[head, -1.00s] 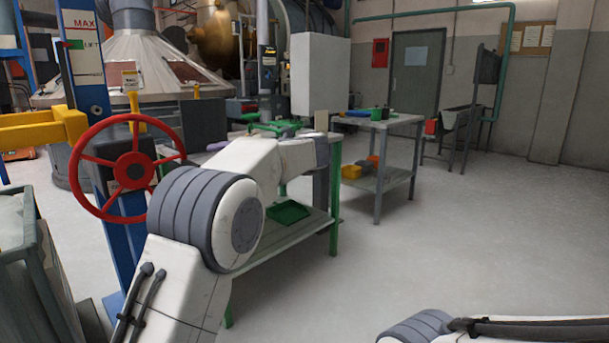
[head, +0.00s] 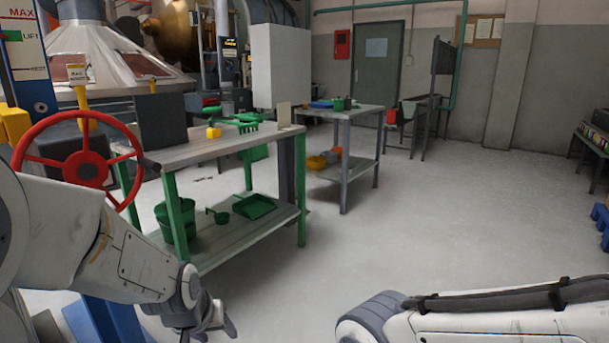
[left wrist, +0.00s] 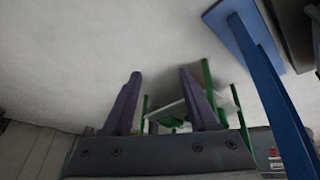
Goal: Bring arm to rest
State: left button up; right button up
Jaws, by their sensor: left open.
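My left arm comes in from the left in the head view and hangs low in front of the green-framed table (head: 228,147). Its left gripper (head: 222,325) points down near the bottom edge, over the floor. In the left wrist view its two fingers (left wrist: 157,105) stand apart, with nothing between them but a distant part of the green-framed table and floor. My right arm shows as a white and grey link at the bottom right of the head view. The right gripper is out of view.
A red handwheel (head: 85,165) is on the left, close to my left arm. Green buckets (head: 178,220) and a green dustpan (head: 254,207) are on the table's lower shelf. A grey table (head: 345,113) stands farther back.

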pick_arm(q)
jog(key=s+f+m+g, duration=0.2)
jog(key=s, duration=0.6)
jog(key=s+d+r+m+g, duration=0.1)
jog(key=s+d+r+m, duration=0.2)
jog(key=s+d, duration=0.3)
jog(key=s+d+r+m+g, duration=0.2)
jog(key=s+d+m, duration=0.2)
jog(key=s+d, duration=0.2)
notch_tip(320, 180, up, 30)
jog(key=p, duration=2.9)
jog(key=shift+s+d+f+h, duration=0.15)
jog(key=shift+s+h, duration=0.15)
jog(key=shift+s, duration=0.15)
